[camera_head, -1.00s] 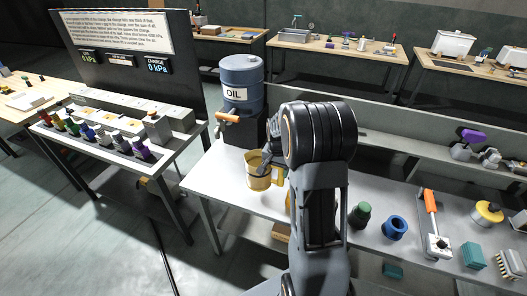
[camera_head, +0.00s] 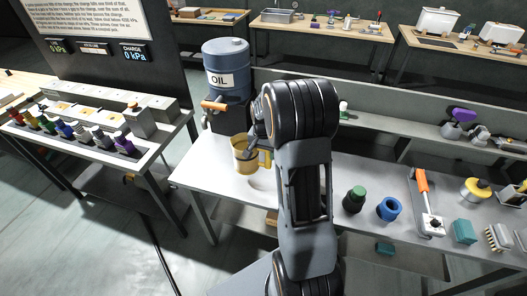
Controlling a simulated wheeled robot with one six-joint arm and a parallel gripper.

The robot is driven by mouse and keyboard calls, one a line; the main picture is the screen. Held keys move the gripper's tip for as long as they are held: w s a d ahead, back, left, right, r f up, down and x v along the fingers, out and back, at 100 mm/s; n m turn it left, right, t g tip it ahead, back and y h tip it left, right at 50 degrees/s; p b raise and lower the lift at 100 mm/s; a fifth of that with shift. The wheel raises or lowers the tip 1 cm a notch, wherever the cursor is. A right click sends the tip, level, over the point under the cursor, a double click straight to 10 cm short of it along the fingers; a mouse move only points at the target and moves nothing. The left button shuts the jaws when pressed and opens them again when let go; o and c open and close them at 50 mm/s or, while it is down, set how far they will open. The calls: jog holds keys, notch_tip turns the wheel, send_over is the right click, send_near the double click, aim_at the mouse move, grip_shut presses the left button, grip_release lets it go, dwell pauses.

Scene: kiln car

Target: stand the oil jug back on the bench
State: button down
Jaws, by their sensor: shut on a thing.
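The oil jug (camera_head: 242,158) is a yellow, open-topped vessel. It is upright or nearly so, over the left part of the grey bench (camera_head: 208,176), just in front of the oil drum's stand. My gripper (camera_head: 256,152) is shut on the jug at its right side, partly hidden by my wrist. I cannot tell whether the jug's base touches the bench top or hangs a little above it.
A blue drum marked OIL (camera_head: 227,72) with an orange tap handle (camera_head: 214,106) stands behind the jug. A pale round patch (camera_head: 262,181) lies on the bench. A green bottle (camera_head: 355,199) and a blue ring-topped piece (camera_head: 389,208) stand right of my arm.

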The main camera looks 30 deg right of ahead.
aim_at(263, 164)
jog(key=shift+f+b, duration=1.75)
jog(key=shift+f, duration=0.8)
jog(key=shift+f+b, duration=0.45)
jog(key=shift+f, duration=0.15)
jog(key=shift+c, duration=0.7)
grip_release()
jog(key=shift+r, duration=0.25)
jog(key=shift+r+p, duration=2.85)
jog(key=shift+r, duration=0.95)
notch_tip(263, 164, up, 14)
jog(key=b, duration=0.1)
